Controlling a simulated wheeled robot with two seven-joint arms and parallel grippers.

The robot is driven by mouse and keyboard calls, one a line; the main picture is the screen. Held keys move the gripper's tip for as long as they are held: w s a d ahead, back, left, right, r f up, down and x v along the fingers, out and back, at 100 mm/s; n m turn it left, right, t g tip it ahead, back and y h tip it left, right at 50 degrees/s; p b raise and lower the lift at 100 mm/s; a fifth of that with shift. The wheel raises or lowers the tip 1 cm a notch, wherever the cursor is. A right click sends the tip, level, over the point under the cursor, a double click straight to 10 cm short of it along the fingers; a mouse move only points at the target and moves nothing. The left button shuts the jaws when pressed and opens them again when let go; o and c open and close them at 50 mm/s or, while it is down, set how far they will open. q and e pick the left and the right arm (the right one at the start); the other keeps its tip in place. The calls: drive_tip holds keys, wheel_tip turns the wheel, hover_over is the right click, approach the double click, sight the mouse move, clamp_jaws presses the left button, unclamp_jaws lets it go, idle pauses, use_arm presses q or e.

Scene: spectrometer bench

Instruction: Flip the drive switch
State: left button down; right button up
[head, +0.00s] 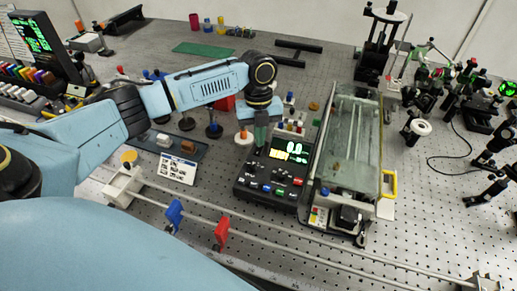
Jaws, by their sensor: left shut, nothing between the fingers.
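A black control box (266,207) with a lit display (290,151) and several small coloured buttons and knobs stands near the middle of the bench in the head view. I cannot tell which of its small controls is the drive switch. My left arm comes in from the left, and its gripper (261,145) points down at the back left corner of the box, beside the display. The gripper is shut and holds nothing. Whether its tips touch the box cannot be told, and the gripper hides part of the box's back. My right gripper is not in view.
A long glass-covered case (347,150) stands close on the right of the box. A rail (300,245) with a blue holder (174,213) and a red holder (221,231) runs along the front. Optical mounts crowd the right side. A dark tray (186,146) lies left of the box.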

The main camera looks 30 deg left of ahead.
use_arm(q)
drive_tip(key=shift+f, duration=0.5)
wheel_tip(320, 180, up, 7)
drive_tip(key=p, duration=0.7)
drive_tip(key=shift+r, duration=0.1)
idle(0.7)
